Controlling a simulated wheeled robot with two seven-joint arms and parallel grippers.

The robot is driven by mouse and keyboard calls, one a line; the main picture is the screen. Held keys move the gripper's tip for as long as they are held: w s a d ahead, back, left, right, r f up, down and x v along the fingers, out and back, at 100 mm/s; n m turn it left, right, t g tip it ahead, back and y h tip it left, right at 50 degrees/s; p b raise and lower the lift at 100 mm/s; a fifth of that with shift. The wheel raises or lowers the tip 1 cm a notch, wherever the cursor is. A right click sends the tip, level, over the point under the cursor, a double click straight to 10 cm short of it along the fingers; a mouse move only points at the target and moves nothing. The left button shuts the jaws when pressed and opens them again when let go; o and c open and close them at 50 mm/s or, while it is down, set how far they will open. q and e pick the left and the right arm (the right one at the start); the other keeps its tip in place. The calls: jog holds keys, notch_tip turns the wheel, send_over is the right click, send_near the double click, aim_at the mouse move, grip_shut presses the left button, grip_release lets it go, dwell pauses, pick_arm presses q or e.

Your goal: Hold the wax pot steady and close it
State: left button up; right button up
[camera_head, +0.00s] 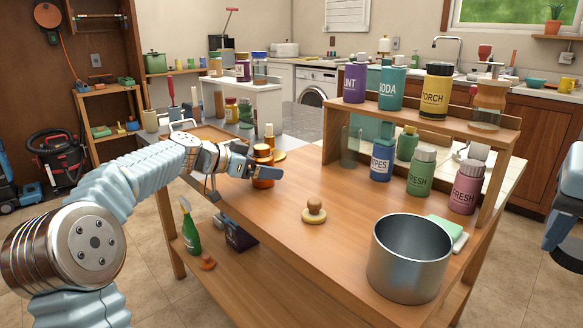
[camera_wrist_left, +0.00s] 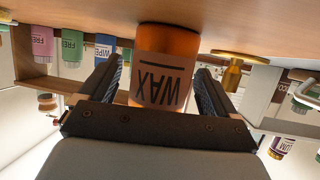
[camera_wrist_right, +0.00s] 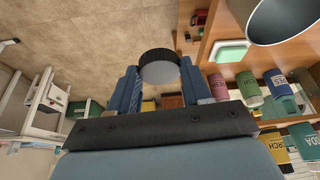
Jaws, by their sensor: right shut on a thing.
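The orange wax pot (camera_head: 263,183) stands on the near left part of the wooden table. Its WAX label (camera_wrist_left: 160,82) shows upside down in the left wrist view. My left gripper (camera_wrist_left: 159,70) is around the pot, one finger on each side, with a visible gap at the left finger. In the head view the gripper partly hides the pot, and I cannot tell whether its mouth is open. My right gripper (camera_wrist_right: 160,82) is shut on a round dark lid (camera_wrist_right: 158,65) with a ridged rim. It holds the lid in the air off the table's right side.
A large metal pot (camera_head: 409,262) stands at the right front, beside a green-and-white sponge (camera_head: 447,231). A shelf (camera_head: 420,118) with several labelled containers stands behind. The table's front middle is clear.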

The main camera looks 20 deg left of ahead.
aim_at(262, 155)
pick_arm(q)
jog(key=c, duration=1.1)
jog(key=shift+r, duration=0.15)
